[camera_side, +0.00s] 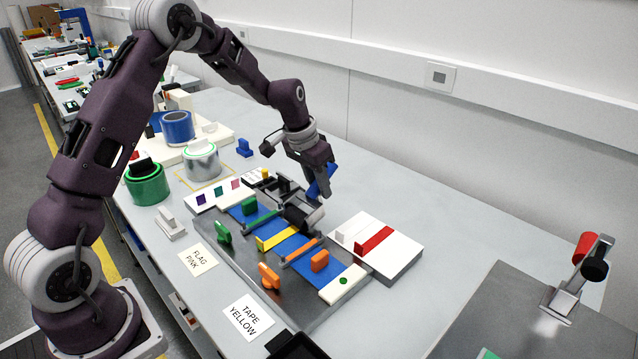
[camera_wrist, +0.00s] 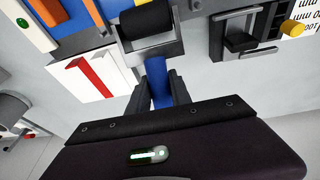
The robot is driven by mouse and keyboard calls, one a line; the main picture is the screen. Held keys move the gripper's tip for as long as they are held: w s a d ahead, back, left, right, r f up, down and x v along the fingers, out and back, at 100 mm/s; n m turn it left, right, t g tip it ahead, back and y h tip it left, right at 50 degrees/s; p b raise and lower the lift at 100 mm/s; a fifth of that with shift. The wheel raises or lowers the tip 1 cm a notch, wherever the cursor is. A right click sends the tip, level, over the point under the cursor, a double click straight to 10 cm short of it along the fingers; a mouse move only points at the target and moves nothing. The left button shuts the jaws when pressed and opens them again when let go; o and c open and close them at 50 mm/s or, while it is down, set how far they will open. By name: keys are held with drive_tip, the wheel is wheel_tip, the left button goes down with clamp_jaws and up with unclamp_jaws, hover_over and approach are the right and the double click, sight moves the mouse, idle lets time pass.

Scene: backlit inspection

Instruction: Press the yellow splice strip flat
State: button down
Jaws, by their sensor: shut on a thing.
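The yellow splice strip (camera_side: 278,239) lies across the blue band (camera_side: 292,247) on the dark metal plate in the side view. My gripper (camera_side: 318,178) is above the far edge of that plate. It is shut on the blue handle (camera_side: 324,184) of a hand roller, which also shows in the wrist view (camera_wrist: 158,82). The dark roller (camera_side: 305,216) is at the far right end of the yellow strip; its drum (camera_wrist: 147,20) sits in a grey frame in the wrist view. I cannot tell whether the drum touches the strip.
A white block with a red bar (camera_side: 374,240) stands right of the plate. Green and orange clips (camera_side: 268,275) stand around the band. A green tape roll (camera_side: 147,184) and a silver roll (camera_side: 202,160) stand behind left.

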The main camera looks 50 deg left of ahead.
sight(307, 194)
drive_tip(key=shift+f, duration=0.15)
drive_tip(key=shift+s, duration=0.15)
drive_tip(key=shift+s, duration=0.45)
drive_tip(key=shift+s, duration=0.6)
idle(0.3)
drive_tip(key=shift+s, duration=0.6)
drive_tip(key=shift+s, duration=0.2)
